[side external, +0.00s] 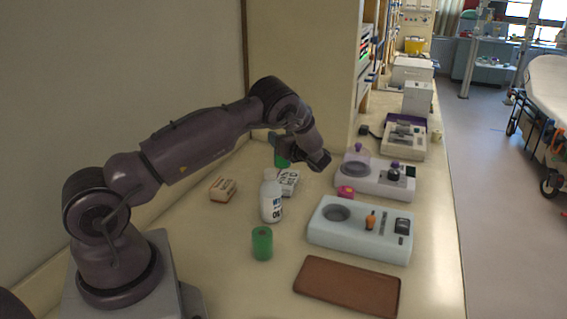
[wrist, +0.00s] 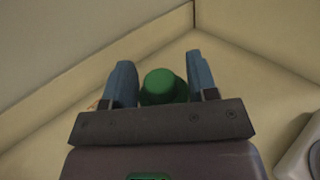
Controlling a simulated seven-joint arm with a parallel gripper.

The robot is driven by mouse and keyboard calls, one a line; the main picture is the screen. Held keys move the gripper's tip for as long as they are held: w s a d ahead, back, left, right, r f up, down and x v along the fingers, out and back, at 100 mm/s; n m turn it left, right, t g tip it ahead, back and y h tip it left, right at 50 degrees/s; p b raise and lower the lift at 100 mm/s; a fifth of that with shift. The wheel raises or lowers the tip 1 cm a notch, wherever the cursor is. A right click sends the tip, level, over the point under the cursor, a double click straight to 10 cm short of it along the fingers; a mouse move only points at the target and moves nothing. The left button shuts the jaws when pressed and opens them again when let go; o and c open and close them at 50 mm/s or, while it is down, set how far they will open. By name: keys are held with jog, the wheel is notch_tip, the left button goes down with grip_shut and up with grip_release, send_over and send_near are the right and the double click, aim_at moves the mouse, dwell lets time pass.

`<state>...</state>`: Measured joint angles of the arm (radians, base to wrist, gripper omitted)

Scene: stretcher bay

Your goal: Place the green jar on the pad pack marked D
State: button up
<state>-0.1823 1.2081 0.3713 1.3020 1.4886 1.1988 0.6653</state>
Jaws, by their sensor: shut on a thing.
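My gripper (wrist: 160,68) is shut on a green jar (wrist: 160,88), which shows between its two blue fingers in the wrist view. In the side external view the green jar (side external: 282,160) is partly hidden by my gripper, near the back wall. It appears upright, just behind a white pack with dark print (side external: 288,178); I cannot tell whether it touches anything below. A tan pack (side external: 222,189) lies to the left. I cannot read a D on either pack.
A white bottle (side external: 271,204) and a green cylinder (side external: 262,244) stand in front of the packs. A pale device (side external: 350,246), another device with purple parts (side external: 375,184), a small magenta item (side external: 346,191) and a brown tray (side external: 335,288) occupy the right side.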

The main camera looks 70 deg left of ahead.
jog(key=shift+f, duration=2.95)
jog(key=shift+f, duration=0.15)
jog(key=o, duration=1.3)
jog(key=shift+c, duration=0.2)
